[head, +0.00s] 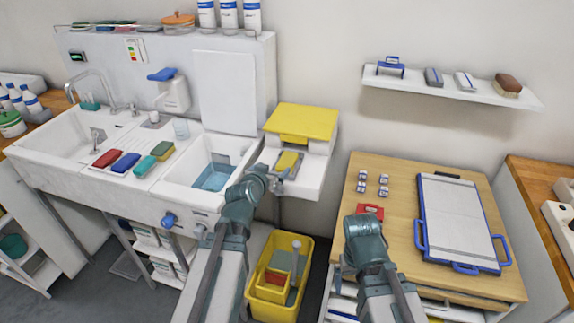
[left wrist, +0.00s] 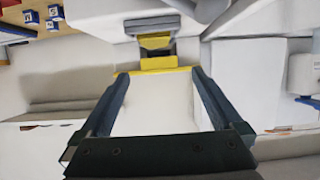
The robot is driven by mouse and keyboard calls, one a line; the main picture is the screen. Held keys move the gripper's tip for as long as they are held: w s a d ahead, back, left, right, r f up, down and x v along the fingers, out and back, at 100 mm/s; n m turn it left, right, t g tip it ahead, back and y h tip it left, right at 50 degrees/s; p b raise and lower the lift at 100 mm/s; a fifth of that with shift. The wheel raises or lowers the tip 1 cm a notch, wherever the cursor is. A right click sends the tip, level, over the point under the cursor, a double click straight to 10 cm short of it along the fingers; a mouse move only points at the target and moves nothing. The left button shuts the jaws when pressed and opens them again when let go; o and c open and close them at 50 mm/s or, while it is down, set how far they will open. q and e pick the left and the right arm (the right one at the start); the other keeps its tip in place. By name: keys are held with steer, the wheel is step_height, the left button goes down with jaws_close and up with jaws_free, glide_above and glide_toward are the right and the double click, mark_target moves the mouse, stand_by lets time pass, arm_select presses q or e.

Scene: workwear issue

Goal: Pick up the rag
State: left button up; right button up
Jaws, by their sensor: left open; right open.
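The rag appears to be the yellow cloth (head: 287,162) in the front opening of the white dispenser with a yellow lid (head: 302,122), right of the sink. In the left wrist view a small yellow piece (left wrist: 155,42), likely the same cloth, shows ahead of the fingers. My left gripper (head: 280,174) is at the dispenser's front, close to the cloth. Its two fingers are apart in the left wrist view (left wrist: 160,85), with no cloth between them. My right gripper (head: 361,224) is open near the wooden table's front left; its fingers are mostly hidden by my own wrist.
A sink unit with colored sponges (head: 125,162) is at left. A yellow bucket (head: 272,308) stands below the dispenser. A wall shelf (head: 450,89) hangs above.

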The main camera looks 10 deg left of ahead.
arm_select(q)
steer(key=b, duration=0.3)
glide_toward(286, 161)
steer(key=w, duration=0.4)
steer(key=shift+w+a+f, duration=0.2)
steer(key=shift+f, duration=0.15)
steer(key=shift+d+f+b+x, duration=0.2)
steer(key=shift+b+x, duration=0.6)
steer(key=shift+x, duration=0.5)
steer(key=shift+d+f+b+x, duration=0.1)
steer(key=shift+f+b+x, duration=0.15)
steer(key=shift+b+x, duration=0.8)
steer(key=shift+p, duration=0.4)
steer(key=c, duration=1.3)
